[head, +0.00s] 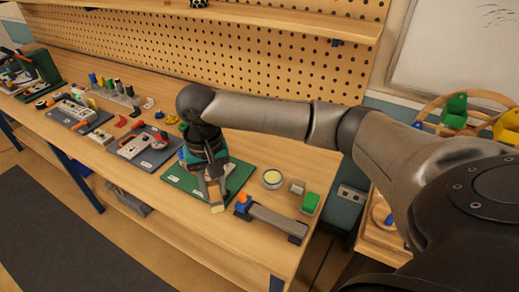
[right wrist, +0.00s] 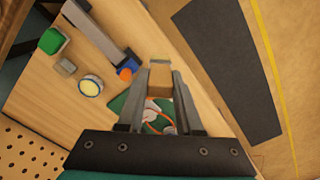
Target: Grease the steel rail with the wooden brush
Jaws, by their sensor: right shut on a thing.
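The steel rail (head: 275,222) is a grey bar lying near the front edge of the workbench, with a blue and orange piece (head: 242,204) at its left end. It also shows in the right wrist view (right wrist: 94,32). My right gripper (head: 213,188) points down over a green mat (head: 182,184), left of the rail. It is shut on the wooden brush (right wrist: 160,74), whose pale end (head: 218,208) sticks out past the fingertips, apart from the rail. A round tin with pale yellow content (head: 272,179), seemingly grease, stands behind the rail. My left gripper is out of view.
A small grey block (head: 297,187) and a green block (head: 310,202) stand right of the tin. Dark mats with parts (head: 148,148) and several small items fill the bench to the left. A pegboard (head: 270,70) rises behind. Bare wood lies around the rail.

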